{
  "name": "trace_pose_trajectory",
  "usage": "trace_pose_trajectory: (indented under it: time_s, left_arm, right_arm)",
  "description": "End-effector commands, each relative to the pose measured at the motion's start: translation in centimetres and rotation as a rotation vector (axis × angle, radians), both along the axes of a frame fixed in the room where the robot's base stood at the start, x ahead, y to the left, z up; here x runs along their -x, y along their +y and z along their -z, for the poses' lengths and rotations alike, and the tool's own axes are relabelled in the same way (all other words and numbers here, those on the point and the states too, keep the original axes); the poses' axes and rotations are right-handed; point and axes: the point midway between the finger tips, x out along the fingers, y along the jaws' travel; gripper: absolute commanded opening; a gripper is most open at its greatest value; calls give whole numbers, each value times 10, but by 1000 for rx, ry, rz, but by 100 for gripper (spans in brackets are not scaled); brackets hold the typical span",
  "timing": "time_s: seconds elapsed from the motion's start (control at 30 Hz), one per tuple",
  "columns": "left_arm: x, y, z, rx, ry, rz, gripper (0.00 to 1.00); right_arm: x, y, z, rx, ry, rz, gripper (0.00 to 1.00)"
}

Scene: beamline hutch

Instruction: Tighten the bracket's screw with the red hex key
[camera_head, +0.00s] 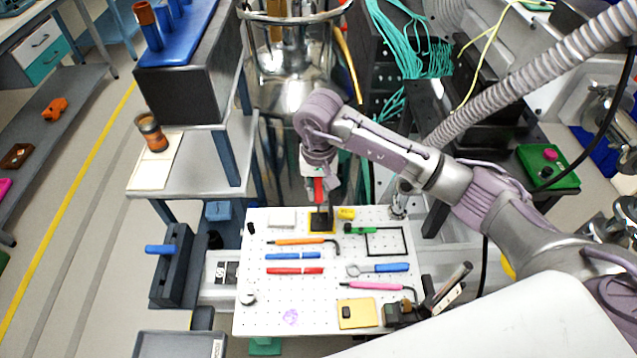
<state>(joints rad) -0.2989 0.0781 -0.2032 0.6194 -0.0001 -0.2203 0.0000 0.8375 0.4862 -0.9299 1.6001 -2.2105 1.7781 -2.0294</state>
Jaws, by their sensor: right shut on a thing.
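My right gripper (318,184) reaches over the back of a white perforated board (330,318), pointing down. It is shut on the red hex key (319,191), whose red handle stands roughly upright between the fingers. Below it is a small dark bracket (321,222) on a yellow base, at the board's back middle. The key's lower end is at or just above the bracket; I cannot tell whether it touches. The screw is too small or hidden to make out. My left gripper is not in view.
On the board lie an orange hex key (298,241), a green one (362,230), a pink one (372,287), blue and red tools, and a blue-handled wrench (388,268). A yellow block (357,314) is in front. A shelf (190,170) stands left; a steel vessel (285,85) behind.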

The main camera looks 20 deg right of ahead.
Motion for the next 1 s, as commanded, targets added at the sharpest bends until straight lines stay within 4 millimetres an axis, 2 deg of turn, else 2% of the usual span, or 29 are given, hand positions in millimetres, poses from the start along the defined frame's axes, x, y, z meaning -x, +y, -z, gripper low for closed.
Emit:
trace_pose_trajectory:
  time_s: [0.3,0.7,1.0]
  left_arm:
    - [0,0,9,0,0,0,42]
    - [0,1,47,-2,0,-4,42]
    - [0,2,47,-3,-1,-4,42]
  right_arm:
    - [-1,0,14,1,-3,-19,0]
    - [-1,-1,16,2,-5,-312,0]
    - [0,0,13,1,-3,-351,0]
